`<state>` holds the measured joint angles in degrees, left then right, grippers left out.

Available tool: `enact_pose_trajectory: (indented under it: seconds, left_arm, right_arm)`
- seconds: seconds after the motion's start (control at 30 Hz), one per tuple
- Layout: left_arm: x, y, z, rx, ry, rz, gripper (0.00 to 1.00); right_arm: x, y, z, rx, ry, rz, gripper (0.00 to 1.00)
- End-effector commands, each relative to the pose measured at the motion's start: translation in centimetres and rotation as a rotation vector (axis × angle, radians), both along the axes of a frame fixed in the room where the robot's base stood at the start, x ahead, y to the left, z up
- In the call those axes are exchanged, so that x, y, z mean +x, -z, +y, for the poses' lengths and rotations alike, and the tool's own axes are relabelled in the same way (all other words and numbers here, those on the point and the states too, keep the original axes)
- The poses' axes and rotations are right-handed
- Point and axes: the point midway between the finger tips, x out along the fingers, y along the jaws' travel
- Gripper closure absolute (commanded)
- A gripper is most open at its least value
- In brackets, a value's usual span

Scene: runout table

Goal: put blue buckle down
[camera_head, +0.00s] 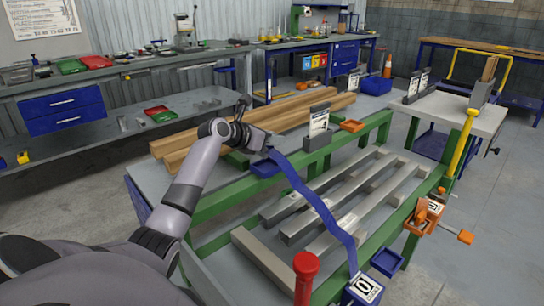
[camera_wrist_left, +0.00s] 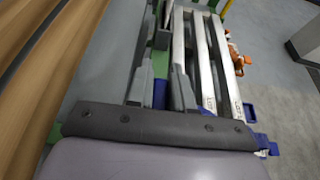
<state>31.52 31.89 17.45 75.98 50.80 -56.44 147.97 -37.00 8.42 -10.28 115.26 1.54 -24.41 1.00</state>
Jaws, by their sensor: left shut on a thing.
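My left gripper (camera_head: 264,146) is over the green-framed runout table, at the upper end of a long blue strap (camera_head: 312,198). In the left wrist view the gripper (camera_wrist_left: 160,92) has a small piece of blue between its grey fingers, which I take as the blue buckle (camera_wrist_left: 159,95). It is mostly hidden by the fingers. The strap runs down to the right, across the grey bars, to a blue box marked 0 (camera_head: 363,289) at the near rail. My right gripper is not in view.
Wooden beams (camera_head: 235,133) lie behind the gripper. Grey metal bars (camera_head: 340,190) lie to its right. An orange device (camera_head: 425,215) and a red-topped post (camera_head: 306,268) are nearer.

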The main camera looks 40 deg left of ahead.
Motion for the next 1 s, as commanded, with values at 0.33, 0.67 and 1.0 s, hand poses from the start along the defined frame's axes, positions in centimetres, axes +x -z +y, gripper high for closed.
enact_pose_trajectory:
  seconds: [0.33, 0.67, 1.0]
  left_arm:
    - [0.0, 3.9, 0.0, 0.000, 0.001, 0.001, 1.00]
    - [0.0, 4.6, 0.0, 0.001, -0.001, -0.003, 1.00]
    - [0.0, 5.0, 0.0, 0.001, 0.000, 0.000, 0.53]
  right_arm:
    - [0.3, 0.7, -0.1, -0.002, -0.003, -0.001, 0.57]
    - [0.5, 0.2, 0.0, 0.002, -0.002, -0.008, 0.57]
    - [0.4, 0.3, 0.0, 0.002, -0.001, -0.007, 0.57]
